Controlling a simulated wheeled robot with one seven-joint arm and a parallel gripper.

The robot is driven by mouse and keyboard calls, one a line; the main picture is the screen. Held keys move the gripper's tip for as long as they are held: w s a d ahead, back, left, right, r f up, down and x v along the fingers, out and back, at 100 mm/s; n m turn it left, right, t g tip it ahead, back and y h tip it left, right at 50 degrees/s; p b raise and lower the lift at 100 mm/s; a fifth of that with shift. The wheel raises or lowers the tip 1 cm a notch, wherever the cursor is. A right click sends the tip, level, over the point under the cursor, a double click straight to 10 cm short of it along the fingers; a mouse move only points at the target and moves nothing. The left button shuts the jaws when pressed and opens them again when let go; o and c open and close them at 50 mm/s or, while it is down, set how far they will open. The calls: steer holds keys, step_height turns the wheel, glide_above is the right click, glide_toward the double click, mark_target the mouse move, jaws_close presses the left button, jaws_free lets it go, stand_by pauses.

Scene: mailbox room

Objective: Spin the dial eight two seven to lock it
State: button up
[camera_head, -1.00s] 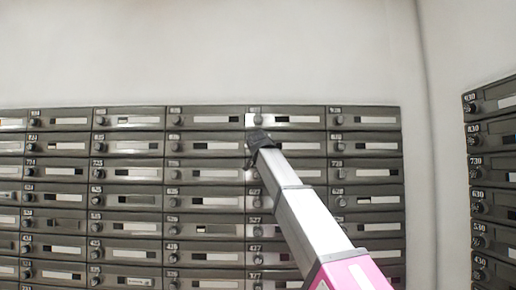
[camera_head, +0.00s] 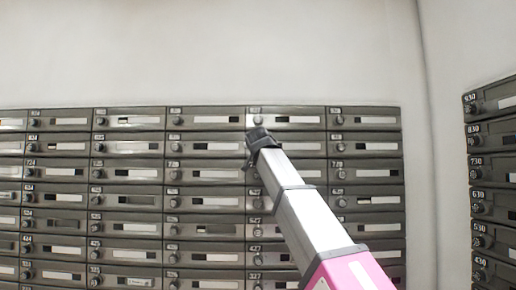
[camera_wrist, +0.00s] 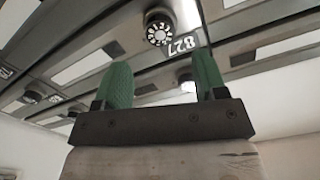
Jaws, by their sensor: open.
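The dial of box 827 (camera_wrist: 158,27) is a round black knob with a white-marked face. In the wrist view it shows at the top, with its label 827 (camera_wrist: 181,43) upside down beside it. My gripper (camera_wrist: 163,76) is open, with two green fingers apart and nothing between them. The dial appears beyond the fingertips; I see no contact. In the head view my gripper (camera_head: 258,138) is at the second row of boxes, and it hides the 827 dial there.
Dark grey mailboxes (camera_head: 130,146) with dials and pale name slots fill the wall. Another bank (camera_head: 495,185) stands along the right wall. Another dial (camera_wrist: 32,97) shows at the left in the wrist view. The wall above the boxes (camera_head: 220,50) is bare.

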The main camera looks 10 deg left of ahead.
steer(key=v, duration=0.4)
steer(key=shift+s, duration=0.1)
steer(key=w+d+f+g+h, duration=0.1)
steer(key=w+d+f, duration=0.2)
steer(key=f, duration=0.5)
steer(key=w+d+f+g+h, duration=0.1)
steer(key=w+d+f, duration=0.2)
steer(key=f, duration=0.6)
steer(key=w+d+f+g+h, duration=0.1)
steer(key=w+d+f+g, duration=0.15)
steer(key=f, duration=0.55)
steer(key=d+f+g+h, duration=0.15)
steer(key=d+f, duration=0.45)
steer(key=f, duration=0.6)
steer(key=d+f+g, duration=0.2)
steer(key=d+f, duration=0.4)
steer(key=f, duration=0.6)
steer(key=s+d+f+g, duration=0.3)
steer(key=s+d+f, duration=0.4)
steer(key=f, duration=0.5)
steer(key=s+d+f+g, duration=0.3)
steer(key=s+d+f, duration=0.4)
steer(key=f, duration=0.5)
steer(key=s+d+f+g, duration=0.3)
steer(key=s+d+f, duration=0.4)
steer(key=f, duration=0.5)
steer(key=shift+s+d+f+n, duration=0.15)
steer(key=shift+s+n, duration=0.15)
steer(key=shift+s, duration=0.2)
